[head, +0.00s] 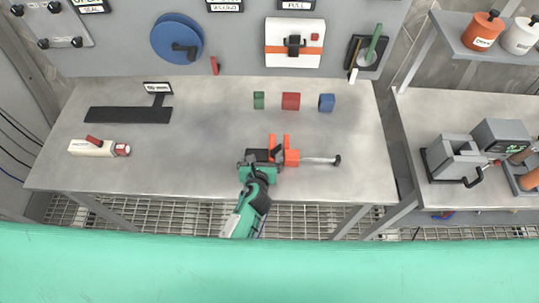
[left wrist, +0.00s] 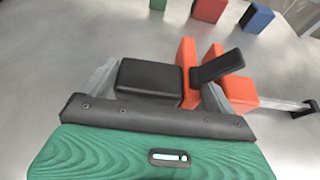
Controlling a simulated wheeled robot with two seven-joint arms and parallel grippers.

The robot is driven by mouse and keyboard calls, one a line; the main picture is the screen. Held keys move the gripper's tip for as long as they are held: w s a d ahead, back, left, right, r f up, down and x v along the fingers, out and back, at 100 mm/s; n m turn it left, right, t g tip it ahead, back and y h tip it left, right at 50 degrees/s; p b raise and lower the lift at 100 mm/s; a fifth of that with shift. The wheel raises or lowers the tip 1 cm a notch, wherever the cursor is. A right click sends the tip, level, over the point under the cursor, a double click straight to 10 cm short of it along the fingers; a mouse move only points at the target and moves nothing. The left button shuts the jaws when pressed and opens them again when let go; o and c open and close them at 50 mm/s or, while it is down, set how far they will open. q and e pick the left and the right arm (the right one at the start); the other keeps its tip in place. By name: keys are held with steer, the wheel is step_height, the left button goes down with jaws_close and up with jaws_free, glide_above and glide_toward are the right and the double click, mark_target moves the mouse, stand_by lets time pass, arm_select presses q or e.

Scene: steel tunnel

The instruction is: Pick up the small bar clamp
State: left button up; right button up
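The small bar clamp (head: 291,157) lies on the steel bench near its front edge. It has orange jaws, and its thin metal bar runs right to a dark end. In the left wrist view the clamp's orange parts (left wrist: 242,91) are close in front of the gripper. My left gripper (head: 268,157) is at the clamp's left part, with grey and black finger parts on either side of an orange jaw. In the left wrist view the gripper (left wrist: 187,76) overlaps the orange; whether the fingers press on it is unclear. My right gripper is not in view.
Green (head: 259,100), red (head: 291,101) and blue (head: 326,102) blocks stand behind the clamp. A white-and-red tool (head: 93,148) and a dark strip with a sign (head: 128,115) are at left. A second bench (head: 420,112) with equipment stands right. The bench's right front is clear.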

arm_select(q)
steer(key=shift+c, duration=1.2)
steer(key=shift+r, duration=0.1)
steer(key=shift+w, duration=0.1)
steer(key=shift+r, duration=0.6)
step_height(320, 180, up, 19)
steer(key=shift+f, duration=0.1)
